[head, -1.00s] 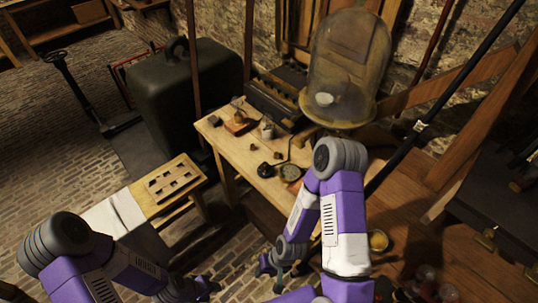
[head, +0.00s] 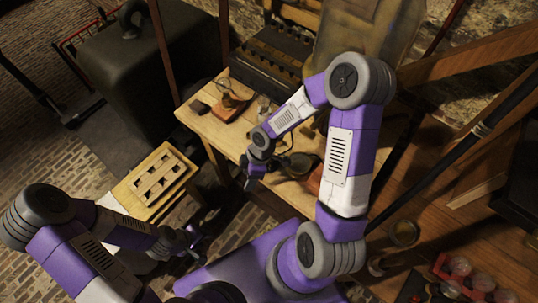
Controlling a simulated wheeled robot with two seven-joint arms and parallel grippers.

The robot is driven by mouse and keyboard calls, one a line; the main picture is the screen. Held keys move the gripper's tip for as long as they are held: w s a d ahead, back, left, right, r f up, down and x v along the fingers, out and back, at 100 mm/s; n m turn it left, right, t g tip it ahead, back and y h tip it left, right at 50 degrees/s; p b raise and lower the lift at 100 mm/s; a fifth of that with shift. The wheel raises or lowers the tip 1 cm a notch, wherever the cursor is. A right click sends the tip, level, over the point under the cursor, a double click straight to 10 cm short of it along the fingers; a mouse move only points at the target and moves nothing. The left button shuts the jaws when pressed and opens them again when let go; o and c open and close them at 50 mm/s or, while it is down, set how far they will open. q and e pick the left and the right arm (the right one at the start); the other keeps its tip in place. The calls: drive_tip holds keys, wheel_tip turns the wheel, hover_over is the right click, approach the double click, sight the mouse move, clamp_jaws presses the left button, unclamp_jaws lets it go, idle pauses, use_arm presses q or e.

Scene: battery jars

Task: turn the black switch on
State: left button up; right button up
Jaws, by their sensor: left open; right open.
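A small device on a reddish-brown base (head: 232,106) stands on the wooden table (head: 203,124), with a small dark block (head: 199,107) to its left. I cannot tell for sure which item is the black switch, or how it is set. My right arm covers part of the table. My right gripper (head: 250,182) is open and empty at the table's front edge, apart from the device. My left gripper (head: 195,241) is open and empty, low in front of the table, near the slotted wooden stand.
A slotted wooden stand (head: 155,180) is at the left, with a dark green case (head: 150,75) behind it. A dark ribbed box (head: 268,58) and a glass dome (head: 360,35) stand at the table's back. Red-framed jars (head: 460,268) are at the lower right.

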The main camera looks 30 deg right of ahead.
sight(270, 160)
drive_tip(key=w+d+r+n+h, duration=0.1)
drive_tip(key=d+r+n, duration=0.1)
drive_tip(key=d+n, duration=0.1)
drive_tip(key=w+d+r+n+h, duration=0.1)
drive_tip(key=d+r+n, duration=0.1)
drive_tip(key=r, duration=0.1)
drive_tip(key=w+d+r+n+h, duration=0.1)
drive_tip(key=d+r+n, duration=0.1)
drive_tip(key=d+n, duration=0.1)
drive_tip(key=shift+d+r+n+h+b, duration=0.2)
drive_tip(key=shift+d+n+h+b, duration=0.1)
drive_tip(key=shift+b, duration=0.05)
drive_tip(key=shift+d+r, duration=0.15)
drive_tip(key=shift+d, duration=0.1)
drive_tip(key=shift+n, duration=0.3)
wheel_tip(270, 160, down, 7)
drive_tip(key=b, duration=0.3)
clamp_jaws()
